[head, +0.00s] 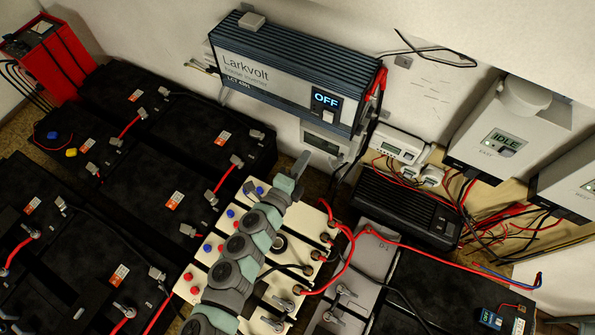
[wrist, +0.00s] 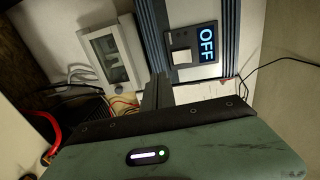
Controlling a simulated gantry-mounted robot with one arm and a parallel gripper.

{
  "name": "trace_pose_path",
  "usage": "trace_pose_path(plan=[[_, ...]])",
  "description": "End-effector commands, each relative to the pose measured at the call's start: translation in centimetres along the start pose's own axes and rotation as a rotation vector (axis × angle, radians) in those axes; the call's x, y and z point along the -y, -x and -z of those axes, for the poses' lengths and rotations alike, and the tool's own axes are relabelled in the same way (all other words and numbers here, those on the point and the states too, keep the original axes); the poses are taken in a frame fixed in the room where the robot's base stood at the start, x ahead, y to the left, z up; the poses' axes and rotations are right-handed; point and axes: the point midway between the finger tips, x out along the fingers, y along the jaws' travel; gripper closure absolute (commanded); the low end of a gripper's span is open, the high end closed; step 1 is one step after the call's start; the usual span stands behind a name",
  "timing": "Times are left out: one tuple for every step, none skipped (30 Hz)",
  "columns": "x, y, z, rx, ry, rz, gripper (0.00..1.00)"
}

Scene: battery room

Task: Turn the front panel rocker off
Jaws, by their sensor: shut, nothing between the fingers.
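The Larkvolt inverter (head: 290,75) is mounted on the back wall, a blue and grey box. Its front panel display (head: 326,101) reads OFF, and the lit display also reads OFF in the wrist view (wrist: 207,43). The white rocker (head: 329,116) sits just below the display. In the wrist view the rocker (wrist: 182,57) is beside the display, uncovered. My gripper (head: 302,160) is shut and empty. Its tip is below and to the left of the rocker in the head view, apart from it. In the wrist view the dark fingers (wrist: 158,90) point toward the panel, short of the rocker.
Black batteries (head: 130,150) fill the left floor, and cream batteries with red cables (head: 350,245) lie beneath my arm. A small white controller (head: 400,145) and a wall unit reading IDLE (head: 505,140) are to the right. A loose black cable (head: 430,50) hangs right of the inverter.

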Motion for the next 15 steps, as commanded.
trace_pose_path(plan=[[-0.5,0.9,-0.1,0.002,0.001,-0.001,1.00],[-0.6,1.3,0.1,0.000,0.002,0.000,1.00],[-0.7,1.8,0.0,0.001,0.002,0.000,1.00],[-0.7,2.1,0.0,0.000,0.002,-0.001,1.00],[-0.8,2.4,0.0,0.001,0.002,-0.001,1.00],[-0.9,2.8,0.0,0.002,0.002,-0.001,1.00],[-1.0,3.0,0.0,0.001,0.002,-0.002,1.00],[-1.0,3.1,0.0,0.002,0.001,-0.002,1.00],[-1.0,3.3,0.0,0.002,0.001,-0.001,1.00],[-1.0,3.4,0.0,0.002,0.001,-0.001,1.00],[-1.0,3.4,0.0,0.002,0.001,-0.001,1.00],[-1.0,3.5,0.0,0.001,0.001,-0.001,1.00],[-1.0,3.5,0.0,0.001,0.001,-0.001,1.00],[-1.0,3.5,0.0,0.001,0.001,-0.001,1.00],[-1.0,3.5,0.0,0.001,0.001,0.000,1.00]])
